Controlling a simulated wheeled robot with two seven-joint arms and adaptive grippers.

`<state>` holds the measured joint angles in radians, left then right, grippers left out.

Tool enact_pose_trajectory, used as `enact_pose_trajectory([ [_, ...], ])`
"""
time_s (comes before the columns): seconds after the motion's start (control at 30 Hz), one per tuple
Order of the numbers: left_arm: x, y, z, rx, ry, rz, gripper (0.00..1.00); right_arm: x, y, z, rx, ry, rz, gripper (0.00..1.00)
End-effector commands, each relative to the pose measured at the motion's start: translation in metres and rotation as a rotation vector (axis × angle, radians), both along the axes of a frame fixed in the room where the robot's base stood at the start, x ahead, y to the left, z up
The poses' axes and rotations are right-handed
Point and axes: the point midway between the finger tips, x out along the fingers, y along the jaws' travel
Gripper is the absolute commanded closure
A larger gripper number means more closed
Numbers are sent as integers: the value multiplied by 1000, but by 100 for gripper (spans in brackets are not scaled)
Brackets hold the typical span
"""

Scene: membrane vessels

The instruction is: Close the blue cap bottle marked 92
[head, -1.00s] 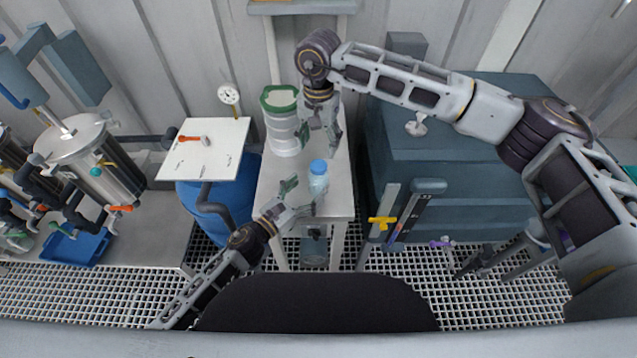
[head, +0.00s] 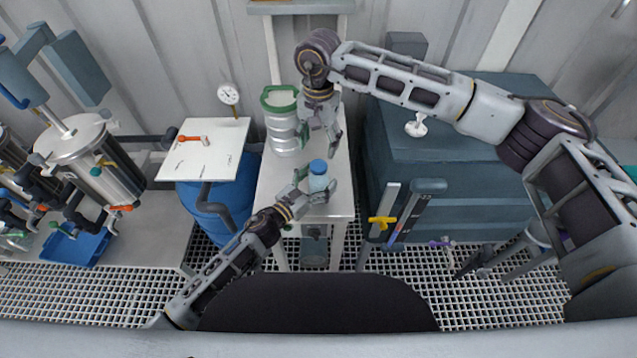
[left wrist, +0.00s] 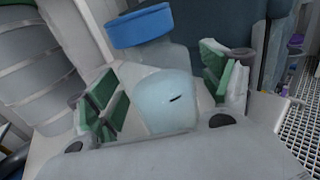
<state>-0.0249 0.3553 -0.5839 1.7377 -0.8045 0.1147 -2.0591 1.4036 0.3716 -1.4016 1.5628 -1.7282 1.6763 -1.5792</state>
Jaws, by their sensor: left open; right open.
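A small pale bottle (head: 318,183) with a blue cap (head: 318,166) stands upright on the narrow grey table. In the left wrist view the blue cap (left wrist: 139,26) sits above the pale bottle body (left wrist: 167,101); a dark mark on the body is too small to read. My left gripper (head: 315,186) is open around the bottle, with a green-padded finger on each side. In the left wrist view I see a gap between the pads and the bottle. My right gripper (head: 321,134) is open and points down behind the bottle, beside the white jar.
A white jar with a green rim (head: 281,120) stands behind the bottle on the table (head: 272,195). A white board (head: 205,150) on a blue drum is at the left. A large blue-grey chest (head: 450,150) stands at the right.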

Motion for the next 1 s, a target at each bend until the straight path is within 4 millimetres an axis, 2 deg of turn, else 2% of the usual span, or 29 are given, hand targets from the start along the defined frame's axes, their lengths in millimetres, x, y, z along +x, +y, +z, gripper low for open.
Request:
enact_pose_trajectory([
  [0.17,0,0,0,0,0,0,19,0,0,0,0,0,0,38],
  [0.8,0,0,0,0,0,0,100,0,0,0,0,0,1,38],
  [1.0,0,0,0,0,0,0,100,0,0,0,0,0,36,38],
])
